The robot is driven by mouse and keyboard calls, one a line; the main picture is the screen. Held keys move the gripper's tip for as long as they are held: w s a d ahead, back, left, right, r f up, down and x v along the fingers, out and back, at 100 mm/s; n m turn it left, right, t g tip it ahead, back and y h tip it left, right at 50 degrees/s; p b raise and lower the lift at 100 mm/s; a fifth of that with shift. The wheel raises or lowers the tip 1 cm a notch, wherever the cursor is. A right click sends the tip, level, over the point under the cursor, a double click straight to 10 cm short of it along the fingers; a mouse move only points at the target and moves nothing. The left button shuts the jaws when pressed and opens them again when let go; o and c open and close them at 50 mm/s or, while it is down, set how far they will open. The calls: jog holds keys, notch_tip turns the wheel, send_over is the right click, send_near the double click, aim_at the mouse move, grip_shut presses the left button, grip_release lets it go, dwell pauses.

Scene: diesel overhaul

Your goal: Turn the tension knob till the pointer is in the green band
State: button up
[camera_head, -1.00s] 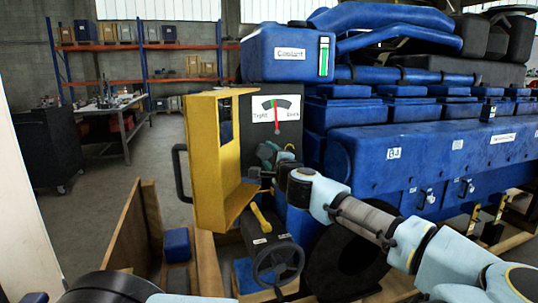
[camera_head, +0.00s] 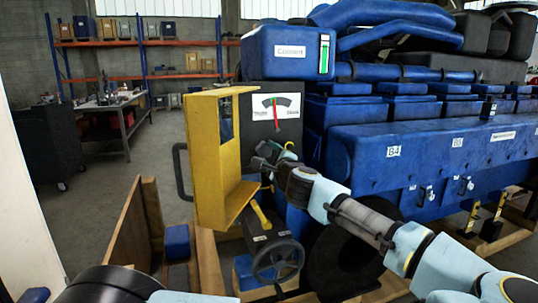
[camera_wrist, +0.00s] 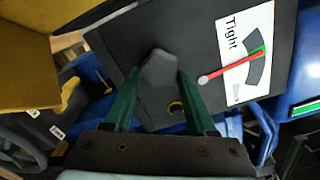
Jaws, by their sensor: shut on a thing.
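The tension knob (camera_wrist: 160,69) is a dark grey, many-sided knob on a dark panel (camera_wrist: 120,40). My gripper (camera_wrist: 159,76) has its two green fingers on either side of the knob, shut on it. In the head view my gripper (camera_head: 277,156) is at the panel, below the gauge (camera_head: 291,106), and hides the knob. The white gauge also shows in the wrist view (camera_wrist: 234,88), with "Tight" at one end of a dark arc. Its red pointer (camera_wrist: 232,66) reaches the arc at the small green band (camera_wrist: 257,49), lying across or along its edge.
A yellow open cover (camera_head: 207,160) stands just left of the panel. A black handwheel (camera_head: 277,260) is below my gripper. The blue engine (camera_head: 410,150) fills the right side. Open floor (camera_head: 105,215) lies to the left, before a workbench and shelves.

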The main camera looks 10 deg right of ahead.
jog(key=o, duration=1.4)
jog(key=s+b, duration=0.1)
jog(key=s, duration=0.2)
jog(key=s+d+b, duration=0.1)
jog(key=s, duration=0.3)
jog(key=s+b, duration=0.1)
jog(key=s, duration=0.2)
jog(key=shift+s+d, duration=0.2)
jog(key=shift+s, duration=0.2)
